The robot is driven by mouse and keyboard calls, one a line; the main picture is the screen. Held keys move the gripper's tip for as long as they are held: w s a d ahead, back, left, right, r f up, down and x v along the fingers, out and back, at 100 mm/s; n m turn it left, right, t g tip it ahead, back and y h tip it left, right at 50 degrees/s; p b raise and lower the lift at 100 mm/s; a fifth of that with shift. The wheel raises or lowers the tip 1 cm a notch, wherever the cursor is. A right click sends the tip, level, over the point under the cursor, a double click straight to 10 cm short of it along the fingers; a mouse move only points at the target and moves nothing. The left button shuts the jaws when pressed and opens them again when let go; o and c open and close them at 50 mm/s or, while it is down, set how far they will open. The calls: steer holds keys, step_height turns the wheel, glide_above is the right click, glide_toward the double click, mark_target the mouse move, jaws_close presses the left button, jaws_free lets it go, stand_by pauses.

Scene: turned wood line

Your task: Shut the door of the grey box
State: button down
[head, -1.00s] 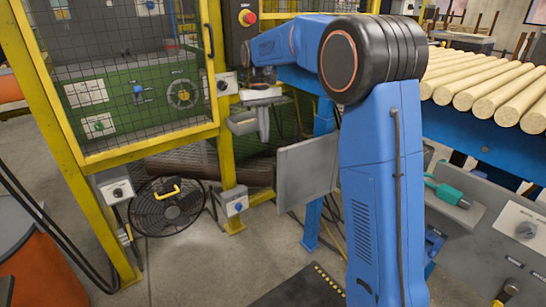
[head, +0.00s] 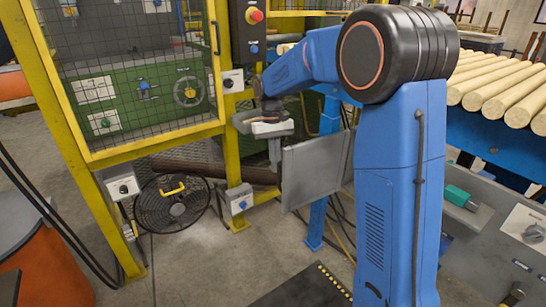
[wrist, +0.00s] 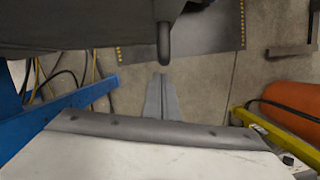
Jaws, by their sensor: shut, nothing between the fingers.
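The door of the grey box (head: 318,170) is a flat grey panel in the head view. It stands open and upright at the left of my blue arm, in front of a blue post. My gripper (head: 275,163) points down at the door's left edge, very near or touching it; I cannot tell which. In the wrist view my gripper (wrist: 162,80) shows its two thin grey fingers shut together, with nothing between them. A dark grey surface with a rounded bar fills the top of that view near the fingertips. The box's opening is hidden behind my arm.
A yellow-framed mesh cage (head: 140,80) stands at the left, with a black floor fan (head: 172,205) at its foot. A blue bench with wooden rods (head: 500,85) is at the right. An orange drum (head: 35,245) stands far left. The floor before the fan is clear.

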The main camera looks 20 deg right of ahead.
steer(key=shift+s, duration=0.45)
